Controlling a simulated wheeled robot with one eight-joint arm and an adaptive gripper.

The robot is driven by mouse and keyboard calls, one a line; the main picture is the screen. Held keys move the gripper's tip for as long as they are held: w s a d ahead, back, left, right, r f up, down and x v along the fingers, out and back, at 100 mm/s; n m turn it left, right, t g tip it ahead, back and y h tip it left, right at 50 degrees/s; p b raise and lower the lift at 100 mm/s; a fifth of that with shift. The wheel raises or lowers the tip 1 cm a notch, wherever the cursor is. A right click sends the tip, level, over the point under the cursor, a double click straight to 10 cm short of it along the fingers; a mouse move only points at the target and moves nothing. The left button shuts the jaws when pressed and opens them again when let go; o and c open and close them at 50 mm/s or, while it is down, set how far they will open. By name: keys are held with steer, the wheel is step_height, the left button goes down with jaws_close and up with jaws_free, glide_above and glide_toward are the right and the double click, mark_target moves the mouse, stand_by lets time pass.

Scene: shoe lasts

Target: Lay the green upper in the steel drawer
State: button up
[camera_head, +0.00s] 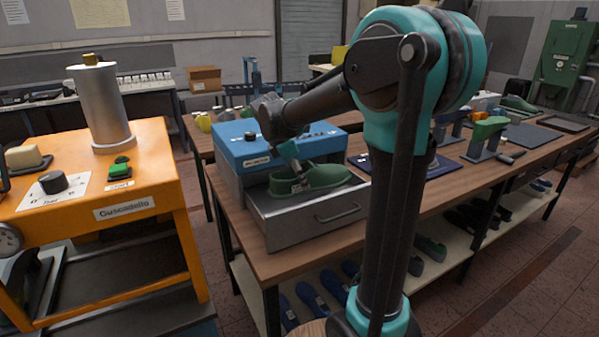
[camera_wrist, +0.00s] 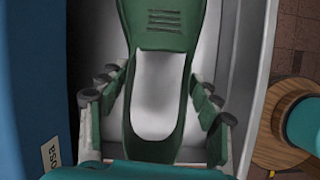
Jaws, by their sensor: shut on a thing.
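The green upper (camera_head: 328,176) lies lengthwise over the open steel drawer (camera_head: 305,220), low within its walls. I cannot tell whether it touches the drawer floor. My gripper (camera_head: 297,182) comes down on the upper's left end and is shut on it. In the wrist view the fingers of my gripper (camera_wrist: 158,88) stand on either side of the upper (camera_wrist: 165,20), around its opening. The drawer's pale wall (camera_wrist: 255,60) runs along the right there. The upper's far tip is cut off in that view.
The drawer pulls out of a blue-topped box (camera_head: 290,140) on a wooden bench (camera_head: 290,262). An orange machine (camera_head: 150,185) stands at the left. Green and blue lasts on stands (camera_head: 485,135) are farther right. My arm covers part of the bench.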

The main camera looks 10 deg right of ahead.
steer(key=shift+f, duration=3.7)
steer(key=shift+f, duration=0.2)
steer(key=o, duration=1.3)
steer(key=v, duration=1.2)
steer(key=shift+s+d, duration=0.1)
